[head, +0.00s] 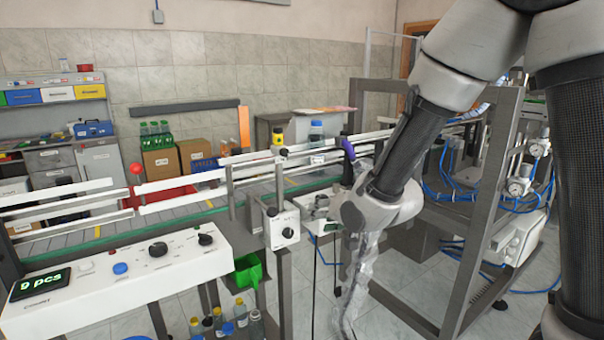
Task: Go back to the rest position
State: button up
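My arm reaches down from the top right of the head view, across the front of the conveyor and the metal frame. Its wrist end is right of the small control box, in front of the line. A crumpled, greyish, see-through shape (355,275) hangs below the wrist. A dark upright piece with a purple-blue tip (348,152) shows beside the wrist; I cannot tell what it belongs to. I cannot make out my gripper's fingertips or anything held in them.
A white control panel (120,282) reads "9 pcs" at the lower left. A conveyor with white rails (70,205) runs behind it. A small control box (282,226), a green scoop-like holder (249,271) and bottles (226,328) are near. A metal frame (470,230) with blue hoses stands right.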

jog(key=s+d+n+g+h, duration=0.4)
jog(key=s+d+g+h, duration=0.15)
jog(key=s+d, duration=1)
jog(key=s+d+r+m, duration=0.2)
jog(key=s+d+r, duration=0.9)
jog(key=d, duration=0.4)
jog(key=shift+r+h, duration=0.15)
jog(key=shift+h, duration=0.3)
